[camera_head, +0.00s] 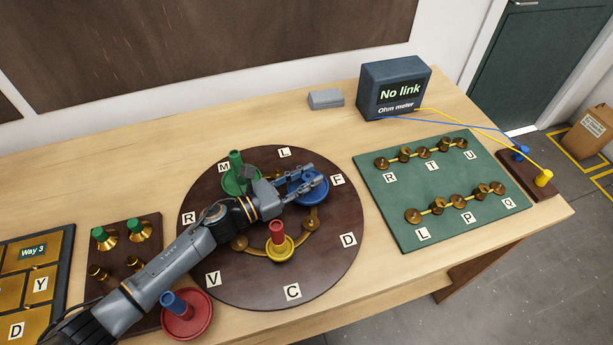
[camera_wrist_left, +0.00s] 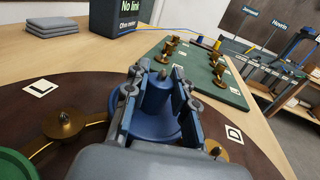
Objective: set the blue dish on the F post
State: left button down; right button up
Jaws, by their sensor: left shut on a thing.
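The blue dish (camera_head: 299,197) has a blue upright knob and is over the F side of the round dark board (camera_head: 245,286), beside the F label (camera_head: 337,180). My left gripper (camera_head: 316,176) is shut on its knob; in the left wrist view the two fingers (camera_wrist_left: 158,92) stand on either side of the knob. The blue dish (camera_wrist_left: 165,128) looks level. It covers the F post, and I cannot tell whether it rests on it or hangs just above. My right gripper is not in view.
A green dish (camera_head: 236,179) stands near M, and a yellow dish with a red knob (camera_head: 279,250) stands between V and D. A red dish with a blue knob (camera_head: 188,317) lies near the front edge. The green terminal board (camera_head: 440,175) and the ohm meter (camera_head: 393,88), reading "No link", are to the right.

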aim_at(307, 175)
pick_arm(q)
jog(key=shift+f, duration=0.1)
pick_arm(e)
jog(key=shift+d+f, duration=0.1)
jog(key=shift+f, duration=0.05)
pick_arm(q)
jog(key=shift+f, duration=0.15)
jog(key=c, duration=1)
grip_release()
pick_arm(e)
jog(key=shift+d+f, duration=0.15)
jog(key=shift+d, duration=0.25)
pick_arm(q)
notch_tip(307, 175, up, 10)
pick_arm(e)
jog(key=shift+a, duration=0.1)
